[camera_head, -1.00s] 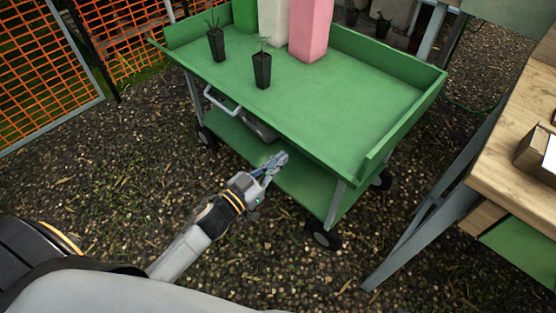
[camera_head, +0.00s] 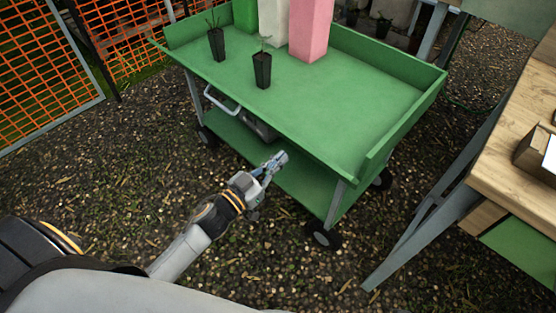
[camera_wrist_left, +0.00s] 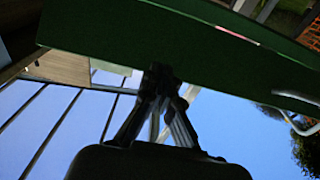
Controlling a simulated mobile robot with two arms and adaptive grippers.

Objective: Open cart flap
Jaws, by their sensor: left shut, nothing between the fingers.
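The green cart (camera_head: 345,112) stands ahead of me, with a top tray, a lower shelf (camera_head: 300,182) and dark wheels. Its near long side shows no raised wall, while the back and right end do; I cannot tell for sure how the flap there sits. A pale handle (camera_head: 221,104) is at the cart's near left. My left gripper (camera_head: 279,159) is shut and empty, just in front of the near edge and around the height between top and shelf. In the left wrist view the shut fingers (camera_wrist_left: 160,78) point at a dark green panel (camera_wrist_left: 190,45). My right gripper is out of view.
Two black plant pots (camera_head: 262,70) and tall green, white and pink blocks (camera_head: 310,30) stand on the cart. A wooden table (camera_head: 515,150) is at the right. Orange mesh fencing (camera_head: 40,80) is at the left. The gravel in front is open.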

